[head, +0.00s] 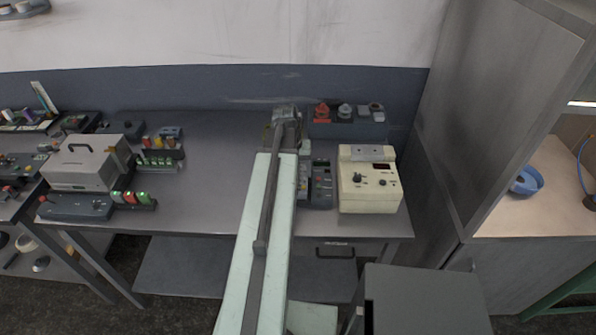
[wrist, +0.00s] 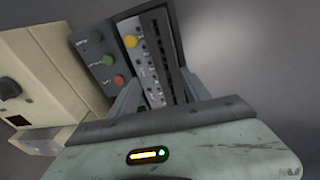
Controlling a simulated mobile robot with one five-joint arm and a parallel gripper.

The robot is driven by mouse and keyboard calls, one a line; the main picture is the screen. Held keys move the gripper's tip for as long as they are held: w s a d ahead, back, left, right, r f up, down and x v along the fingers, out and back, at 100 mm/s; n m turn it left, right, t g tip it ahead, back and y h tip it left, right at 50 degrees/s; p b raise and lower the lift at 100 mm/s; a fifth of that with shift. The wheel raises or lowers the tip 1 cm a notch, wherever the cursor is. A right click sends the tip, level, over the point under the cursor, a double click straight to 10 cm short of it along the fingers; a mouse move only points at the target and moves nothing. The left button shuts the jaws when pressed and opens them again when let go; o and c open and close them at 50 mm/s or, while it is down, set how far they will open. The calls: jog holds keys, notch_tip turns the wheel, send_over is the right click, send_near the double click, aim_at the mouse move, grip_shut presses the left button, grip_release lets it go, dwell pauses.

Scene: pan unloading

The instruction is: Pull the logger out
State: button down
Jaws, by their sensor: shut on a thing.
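In the wrist view the two fingers of my gripper (wrist: 160,90) are closed on a narrow grey module, which I take to be the logger (wrist: 146,68). It has a yellow button at one end and a row of small marked ports along its face. It stands in a dark rack (wrist: 166,12), beside a module with green and red buttons (wrist: 97,55). Whether it is fully seated I cannot tell. In the head view the rack (head: 320,185) shows just right of my arm, which hides my fingertips and most of the logger.
A cream instrument (head: 369,190) stands close to the right of the rack. A shelf with a red knob (head: 322,110) and grey ones is behind. A grey case (head: 85,165) and small coloured modules (head: 160,160) are at left. The bench (head: 215,160) between is clear.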

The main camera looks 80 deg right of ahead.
jog(key=shift+r, duration=0.4)
jog(key=shift+s+r+p, duration=0.1)
jog(key=shift+r+p, duration=1)
jog(key=shift+p, duration=0.3)
